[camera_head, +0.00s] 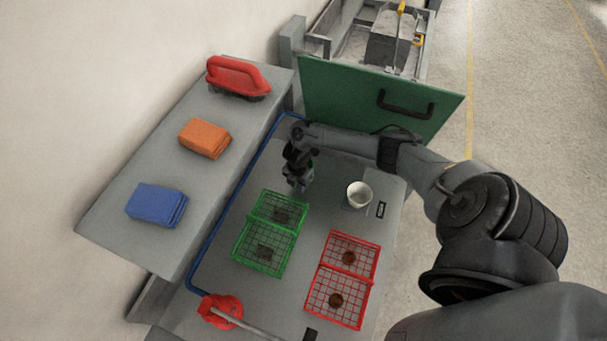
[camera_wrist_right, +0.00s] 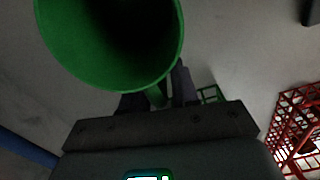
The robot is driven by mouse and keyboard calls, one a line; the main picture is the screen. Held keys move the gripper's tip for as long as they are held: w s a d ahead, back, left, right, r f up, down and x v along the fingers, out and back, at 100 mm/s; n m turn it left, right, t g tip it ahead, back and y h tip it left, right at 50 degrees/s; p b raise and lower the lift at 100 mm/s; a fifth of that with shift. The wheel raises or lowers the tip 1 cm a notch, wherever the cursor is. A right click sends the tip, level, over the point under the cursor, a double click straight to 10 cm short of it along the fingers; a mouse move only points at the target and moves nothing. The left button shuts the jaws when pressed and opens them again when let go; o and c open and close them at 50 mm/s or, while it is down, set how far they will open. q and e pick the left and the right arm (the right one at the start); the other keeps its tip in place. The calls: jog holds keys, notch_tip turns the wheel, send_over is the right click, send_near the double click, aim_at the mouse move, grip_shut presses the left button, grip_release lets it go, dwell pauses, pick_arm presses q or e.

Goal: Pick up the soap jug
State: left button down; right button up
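A green, round, open-mouthed vessel (camera_wrist_right: 60,45) with a handle (camera_wrist_right: 156,97) fills the upper left of the right wrist view; I take it for the soap jug. Its inside is dark. The handle lies between the fingers of my right gripper (camera_wrist_right: 158,92); whether they press on it is too dark to tell. My left gripper is in neither view.
On the table (camera_head: 285,310) are a green wire basket (camera_head: 265,243), a red one (camera_head: 341,280), a white cup (camera_head: 359,193) and a red scoop-like thing (camera_head: 220,310). A grey shelf (camera_head: 150,235) holds blue, orange and red items. A green panel (camera_head: 365,97) stands behind.

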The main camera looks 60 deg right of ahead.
grip_shut()
jog(key=shift+r, duration=0.25)
